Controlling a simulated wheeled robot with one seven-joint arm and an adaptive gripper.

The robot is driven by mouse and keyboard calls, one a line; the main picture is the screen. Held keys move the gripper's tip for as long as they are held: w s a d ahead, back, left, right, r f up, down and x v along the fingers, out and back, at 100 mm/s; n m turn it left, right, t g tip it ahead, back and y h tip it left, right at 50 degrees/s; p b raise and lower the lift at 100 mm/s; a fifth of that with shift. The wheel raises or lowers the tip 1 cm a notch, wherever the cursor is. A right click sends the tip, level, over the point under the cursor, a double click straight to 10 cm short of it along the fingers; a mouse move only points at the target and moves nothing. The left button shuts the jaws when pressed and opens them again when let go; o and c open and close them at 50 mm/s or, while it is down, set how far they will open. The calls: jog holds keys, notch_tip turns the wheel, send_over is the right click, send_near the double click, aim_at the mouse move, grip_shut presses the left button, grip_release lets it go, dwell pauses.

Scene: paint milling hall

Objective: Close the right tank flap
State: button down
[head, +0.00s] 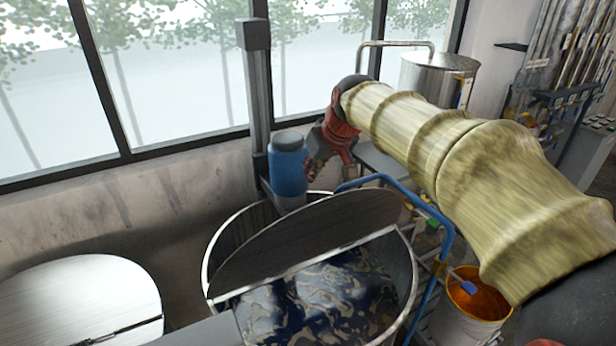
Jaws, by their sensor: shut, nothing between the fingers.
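The right tank (408,305) is a round steel vessel in the middle, with dark blue and tan swirled paint (320,300) showing in its near half. Its flap (310,240) is a dark half-disc, open and tilted up along the straight bright edge that crosses the tank. My gripper (314,172) is beyond the flap, close to the right of a blue cylinder. It is red and dark, shut and empty, and partly hidden. I cannot tell whether it touches the cylinder; it looks apart from the flap.
The blue cylinder (287,168) stands by a dark upright post (258,100) behind the tank. A blue bent rail (447,240) runs along the tank's right side. An orange paint bucket (480,300) is lower right. A closed round lid (80,300) is lower left.

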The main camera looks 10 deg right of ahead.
jog(key=p, duration=0.2)
send_over(308, 215)
jog(key=w, duration=0.1)
notch_tip(308, 215, down, 8)
jog(key=shift+w+f, duration=0.1)
jog(key=shift+f, duration=0.05)
jog(key=shift+s+f, duration=0.1)
jog(key=shift+s, duration=0.1)
jog(key=shift+f, duration=0.15)
jog(key=shift+s, duration=0.1)
